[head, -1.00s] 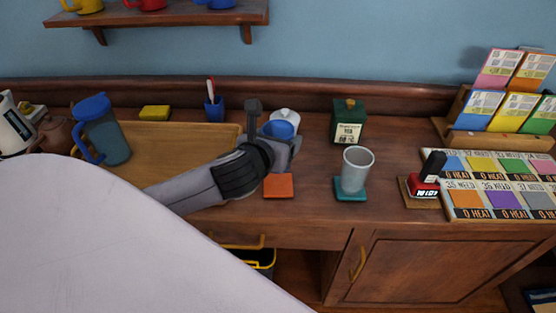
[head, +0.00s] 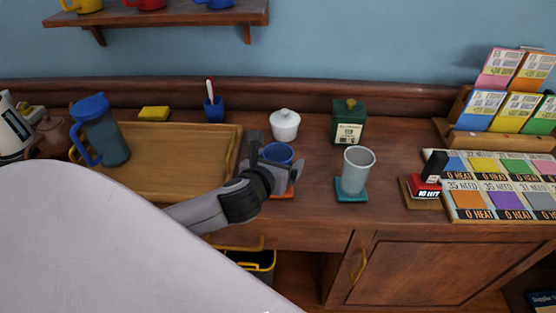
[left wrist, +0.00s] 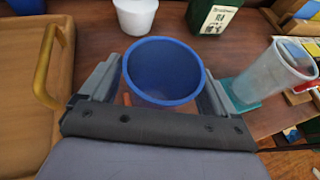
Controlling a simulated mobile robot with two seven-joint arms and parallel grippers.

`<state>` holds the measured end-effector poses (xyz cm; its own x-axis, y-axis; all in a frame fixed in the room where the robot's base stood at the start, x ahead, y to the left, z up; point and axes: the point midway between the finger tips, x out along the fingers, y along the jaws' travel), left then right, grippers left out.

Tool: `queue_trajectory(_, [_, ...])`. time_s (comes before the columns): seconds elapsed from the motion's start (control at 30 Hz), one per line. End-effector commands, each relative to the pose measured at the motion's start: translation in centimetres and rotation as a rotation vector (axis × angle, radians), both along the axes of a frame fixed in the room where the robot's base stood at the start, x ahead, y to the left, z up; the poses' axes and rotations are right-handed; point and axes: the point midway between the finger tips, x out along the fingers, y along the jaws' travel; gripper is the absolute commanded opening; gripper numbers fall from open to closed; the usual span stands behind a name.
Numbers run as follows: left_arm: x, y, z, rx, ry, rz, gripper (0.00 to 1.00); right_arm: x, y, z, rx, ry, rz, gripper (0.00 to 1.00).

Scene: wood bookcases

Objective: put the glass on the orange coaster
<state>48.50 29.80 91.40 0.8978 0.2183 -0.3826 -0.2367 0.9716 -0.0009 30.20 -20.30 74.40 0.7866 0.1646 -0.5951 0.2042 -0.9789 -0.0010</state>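The glass (head: 357,170), a clear grey tumbler, stands upright on a teal coaster (head: 351,196) right of my left gripper. It also shows at the right of the left wrist view (left wrist: 270,75). The orange coaster (head: 284,195) is mostly hidden under my left gripper (head: 277,162); only an edge shows. That gripper is shut on a blue cup (head: 278,152), with a finger on either side of it in the left wrist view (left wrist: 163,72). The cup is upright over the orange coaster; I cannot tell whether it touches it. My right gripper is not in view.
A wooden tray (head: 180,187) and blue-lidded pitcher (head: 103,135) are at left. A white lidded pot (head: 285,126) and green tin (head: 348,123) stand behind. A stamp (head: 425,180) and coloured cards (head: 510,200) are right. Bare wood lies between the coasters.

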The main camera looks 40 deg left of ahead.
Motion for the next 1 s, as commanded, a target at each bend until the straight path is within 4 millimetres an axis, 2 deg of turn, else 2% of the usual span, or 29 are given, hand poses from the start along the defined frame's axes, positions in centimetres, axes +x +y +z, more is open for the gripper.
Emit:
queue_trajectory(0.37, [0.0, 0.0, 0.4, -0.001, -0.001, -0.001, 0.98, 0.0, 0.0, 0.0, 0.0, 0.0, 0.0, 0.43])
queue_trajectory(0.47, [-0.7, -0.2, 0.6, 0.001, 0.001, 0.0, 0.98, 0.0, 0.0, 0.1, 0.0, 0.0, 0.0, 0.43])
queue_trajectory(1.0, [-8.9, -2.2, 4.0, -0.002, 0.002, -0.001, 0.98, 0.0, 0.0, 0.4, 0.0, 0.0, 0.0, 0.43])
